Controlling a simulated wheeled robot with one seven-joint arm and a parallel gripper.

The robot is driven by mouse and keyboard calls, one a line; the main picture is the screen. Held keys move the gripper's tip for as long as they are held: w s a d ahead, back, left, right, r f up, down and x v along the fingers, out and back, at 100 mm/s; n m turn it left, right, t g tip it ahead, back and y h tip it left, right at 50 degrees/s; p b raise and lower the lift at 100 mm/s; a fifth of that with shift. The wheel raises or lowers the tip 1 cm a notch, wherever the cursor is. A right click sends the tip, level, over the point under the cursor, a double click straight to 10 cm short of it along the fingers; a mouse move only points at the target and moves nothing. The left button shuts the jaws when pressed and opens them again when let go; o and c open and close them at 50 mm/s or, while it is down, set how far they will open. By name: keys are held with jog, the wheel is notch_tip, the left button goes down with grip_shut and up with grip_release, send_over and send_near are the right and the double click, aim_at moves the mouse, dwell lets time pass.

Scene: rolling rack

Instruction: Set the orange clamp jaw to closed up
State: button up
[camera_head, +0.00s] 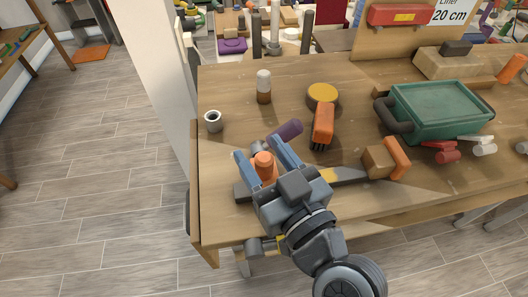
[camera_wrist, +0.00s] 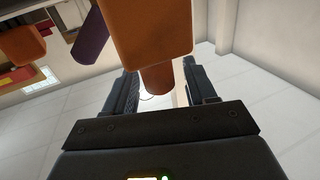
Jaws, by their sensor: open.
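The orange clamp jaw (camera_head: 264,168) sits near the left end of a dark bar (camera_head: 350,174) lying on the workbench. My gripper (camera_head: 258,149) is open, with one blue-grey finger on each side of the orange part. In the wrist view, a large orange block (camera_wrist: 146,28) with a rounded orange-brown stub (camera_wrist: 158,78) fills the top middle. The stub lies between the open fingers (camera_wrist: 159,72); contact cannot be told. A second upright orange piece (camera_head: 398,157) stands beside a wooden block (camera_head: 378,161) near the bar's right end. My gripper hides part of the bar.
A purple cylinder (camera_head: 286,131) and an orange brush (camera_head: 323,121) lie close behind my gripper. A white-topped bottle (camera_head: 264,86), a small cup (camera_head: 213,121), a yellow-topped disc (camera_head: 322,93) and a green box (camera_head: 441,108) stand farther back. The bench's left front is clear.

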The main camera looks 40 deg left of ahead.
jog(key=shift+c, duration=0.5)
grip_shut()
